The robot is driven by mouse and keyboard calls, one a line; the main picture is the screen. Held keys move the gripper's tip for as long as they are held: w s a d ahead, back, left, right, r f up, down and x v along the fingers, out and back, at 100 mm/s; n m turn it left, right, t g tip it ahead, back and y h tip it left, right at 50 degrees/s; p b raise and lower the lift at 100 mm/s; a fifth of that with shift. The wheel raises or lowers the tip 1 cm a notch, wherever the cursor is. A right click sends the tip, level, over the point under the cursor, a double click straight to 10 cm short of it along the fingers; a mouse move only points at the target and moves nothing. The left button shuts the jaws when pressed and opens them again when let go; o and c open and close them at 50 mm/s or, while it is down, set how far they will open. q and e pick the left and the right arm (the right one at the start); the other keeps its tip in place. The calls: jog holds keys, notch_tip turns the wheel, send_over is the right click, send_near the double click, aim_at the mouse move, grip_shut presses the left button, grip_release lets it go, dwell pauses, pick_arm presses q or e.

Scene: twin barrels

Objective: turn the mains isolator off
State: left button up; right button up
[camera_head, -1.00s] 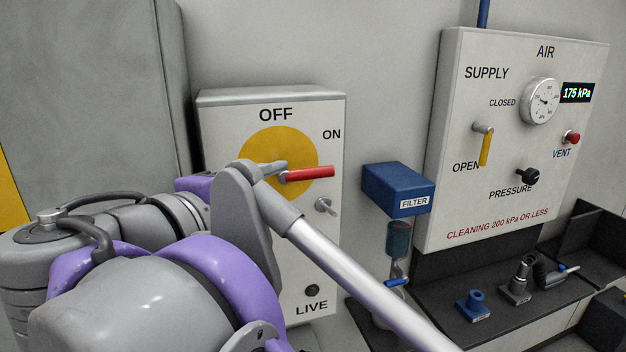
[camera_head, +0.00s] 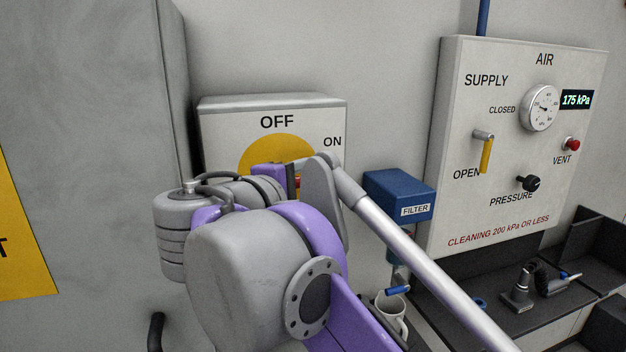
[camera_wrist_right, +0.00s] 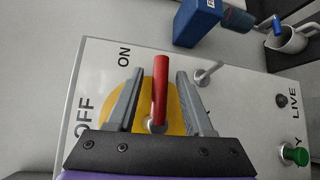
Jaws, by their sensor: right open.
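The isolator panel (camera_head: 220,125) is on the wall, marked OFF at the top and ON at the upper right. Its yellow disc (camera_head: 262,150) carries a red handle (camera_wrist_right: 160,95), which points toward the panel's right side. In the head view my arm hides nearly all of the handle. My right gripper (camera_wrist_right: 159,75) is open, one finger on each side of the red handle with a gap on both sides. Whether the fingertips reach past the handle in depth I cannot tell. My left gripper is not in view.
A small toggle (camera_wrist_right: 207,73), a dark round lamp (camera_wrist_right: 282,100) by LIVE and a green button (camera_wrist_right: 295,155) are on the panel. A blue filter box (camera_head: 398,195) and the air panel (camera_head: 520,150) stand to the right. A mug (camera_head: 391,316) is below; a grey cabinet (camera_head: 90,130) is left.

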grip_shut()
dwell(1.3)
